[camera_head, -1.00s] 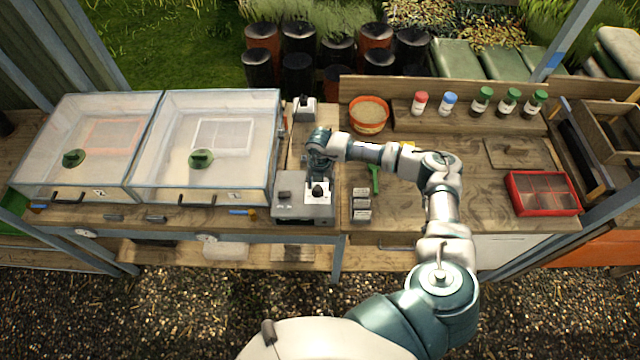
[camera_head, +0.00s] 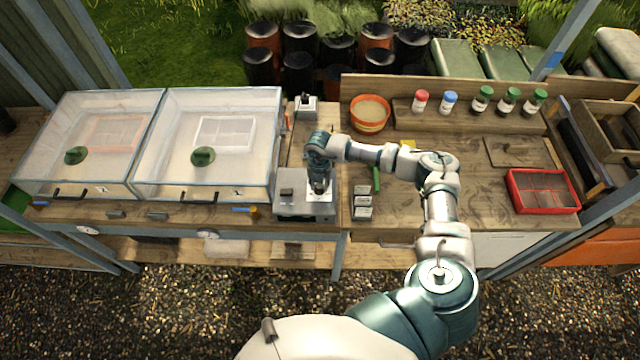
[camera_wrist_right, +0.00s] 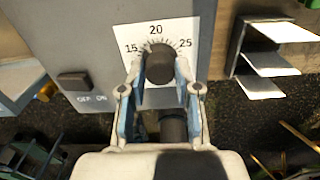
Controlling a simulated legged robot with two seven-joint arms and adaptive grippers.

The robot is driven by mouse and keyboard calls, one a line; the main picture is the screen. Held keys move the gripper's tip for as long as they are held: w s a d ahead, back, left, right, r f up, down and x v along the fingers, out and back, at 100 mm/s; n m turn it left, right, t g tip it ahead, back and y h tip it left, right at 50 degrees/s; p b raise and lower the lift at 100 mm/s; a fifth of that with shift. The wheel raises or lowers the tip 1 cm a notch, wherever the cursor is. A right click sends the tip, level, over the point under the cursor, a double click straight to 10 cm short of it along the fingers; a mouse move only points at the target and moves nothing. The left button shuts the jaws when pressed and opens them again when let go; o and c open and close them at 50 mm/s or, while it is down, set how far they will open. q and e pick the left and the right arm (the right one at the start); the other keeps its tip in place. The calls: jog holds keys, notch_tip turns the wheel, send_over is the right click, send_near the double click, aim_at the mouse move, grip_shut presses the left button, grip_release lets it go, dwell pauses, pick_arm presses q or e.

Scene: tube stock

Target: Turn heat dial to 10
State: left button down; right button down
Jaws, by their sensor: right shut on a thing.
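The heat dial is a black round knob (camera_wrist_right: 160,63) on a white scale plate (camera_wrist_right: 185,35) of a grey control box (camera_head: 288,207). The numbers 15, 20 and 25 show in the right wrist view; no 10 is visible there, and I cannot make out a pointer on the knob. My right gripper (camera_head: 320,187) reaches down over the box and mostly covers the dial in the head view. In the right wrist view its two fingers (camera_wrist_right: 159,78) are on either side of the knob, shut on it. My left gripper is not in view.
A black off/on switch (camera_wrist_right: 75,82) is on the same box. Metal brackets (camera_head: 363,202) stand just right of it. Clear propagator boxes (camera_head: 208,180) are to the left. A green-handled tool (camera_head: 376,180) lies to the right, and a red tray (camera_head: 512,188) sits farther right.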

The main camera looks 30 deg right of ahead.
jog(key=shift+f+n, duration=0.1)
jog(key=shift+n, duration=0.2)
jog(key=shift+n+b, duration=0.65)
jog(key=shift+n, duration=0.05)
jog(key=n+b, duration=0.1)
jog(key=n, duration=0.1)
jog(key=shift+d+f+n+b, duration=0.1)
jog(key=shift+n+b, duration=0.2)
jog(key=n+b, duration=0.2)
jog(key=n, duration=0.2)
jog(key=shift+n+b, duration=0.3)
jog(key=shift+b, duration=0.05)
jog(key=n+b, duration=0.3)
jog(key=n, duration=0.2)
jog(key=shift+w, duration=0.1)
jog(key=shift+n+b, duration=1.15)
jog(key=shift+n, duration=0.95)
